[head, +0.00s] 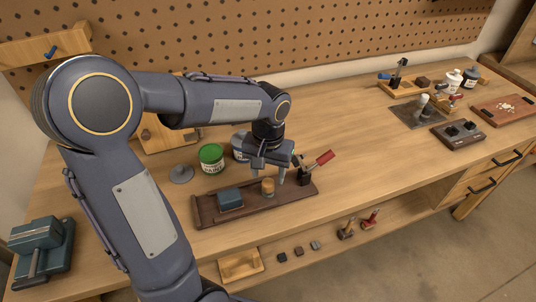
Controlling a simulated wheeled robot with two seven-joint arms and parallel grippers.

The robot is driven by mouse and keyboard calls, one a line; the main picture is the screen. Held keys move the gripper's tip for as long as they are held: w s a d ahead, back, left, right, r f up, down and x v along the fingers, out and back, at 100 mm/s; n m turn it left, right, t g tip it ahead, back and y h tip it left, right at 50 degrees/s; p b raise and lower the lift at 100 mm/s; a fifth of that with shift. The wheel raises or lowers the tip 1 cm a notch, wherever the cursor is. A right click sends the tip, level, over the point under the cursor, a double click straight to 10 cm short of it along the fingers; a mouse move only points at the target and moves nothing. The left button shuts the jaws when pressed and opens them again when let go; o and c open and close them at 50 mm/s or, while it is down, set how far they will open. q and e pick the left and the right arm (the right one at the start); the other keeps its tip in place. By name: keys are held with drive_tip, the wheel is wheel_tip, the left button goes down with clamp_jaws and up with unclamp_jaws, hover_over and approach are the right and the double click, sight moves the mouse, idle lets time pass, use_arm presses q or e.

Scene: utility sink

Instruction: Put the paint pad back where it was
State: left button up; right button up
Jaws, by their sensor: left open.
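A dark brown wooden tray (250,207) lies near the front edge of the workbench. In it sit a blue block (230,199) on the left, a small wooden cylinder (267,187) in the middle, and a black piece with a slanted red handle (320,159) at the right end. I cannot tell for sure which of these is the paint pad. My left gripper (266,172) points down just above the tray, over the wooden cylinder. It is open and appears empty. My right gripper is out of view.
A green-lidded can (211,158) and a blue can (239,147) stand behind the tray, close to my left arm. A teal vise (42,246) is at the far left. Bottles and tools stand at the far right. The bench between is clear.

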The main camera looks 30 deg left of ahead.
sight(268, 182)
use_arm(q)
wheel_tip(268, 182, up, 7)
drive_tip(key=s+d+f+t+h, duration=0.1)
drive_tip(key=s+d+t+h, duration=0.1)
drive_tip(key=s, duration=0.6)
drive_tip(key=s+d+t+h, duration=0.1)
drive_tip(key=s+d+t, duration=0.1)
drive_tip(key=s, duration=0.7)
drive_tip(key=shift+f+m+t+h, duration=0.35)
drive_tip(key=shift+m+t+h, duration=0.05)
drive_tip(key=shift+t, duration=0.4)
